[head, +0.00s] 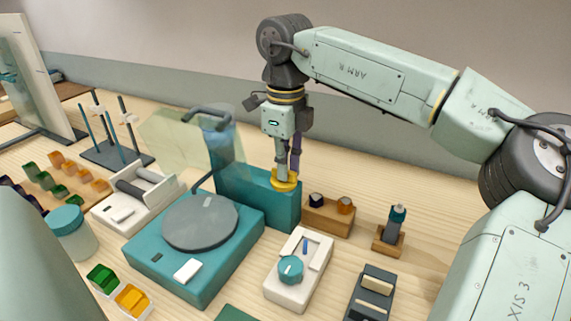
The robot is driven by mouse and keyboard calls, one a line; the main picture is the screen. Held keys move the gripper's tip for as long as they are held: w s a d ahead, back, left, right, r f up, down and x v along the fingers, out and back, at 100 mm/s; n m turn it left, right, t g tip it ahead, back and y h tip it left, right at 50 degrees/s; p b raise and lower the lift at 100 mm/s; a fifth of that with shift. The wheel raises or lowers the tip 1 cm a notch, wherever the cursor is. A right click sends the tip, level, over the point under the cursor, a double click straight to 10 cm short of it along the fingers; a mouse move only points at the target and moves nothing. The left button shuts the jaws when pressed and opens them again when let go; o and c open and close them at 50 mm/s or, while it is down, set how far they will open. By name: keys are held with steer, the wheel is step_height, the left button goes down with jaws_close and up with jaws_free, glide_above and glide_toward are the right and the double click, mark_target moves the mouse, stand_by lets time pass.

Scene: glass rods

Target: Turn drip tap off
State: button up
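A teal box (262,202) stands behind the grey round disc. A yellow round part (285,181) sits on its top at the right, and I take this for the drip tap's handle. My gripper (284,174) points straight down with its fingertips at the yellow part, seemingly touching it. The fingers look close together, but whether they grip the part is unclear. A dark bent pipe (207,112) rises at the translucent blue tank (222,140) left of my gripper. Any drip is too small to see.
The teal machine with the grey disc (200,222) stands in front. A white device with a teal dial (291,269) is nearer. A clear panel (172,137) stands at left.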

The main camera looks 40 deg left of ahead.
steer(key=o, duration=0.4)
steer(key=shift+r, duration=0.1)
step_height(320, 180, up, 12)
steer(key=shift+f, duration=0.1)
stand_by(0.5)
stand_by(0.4)
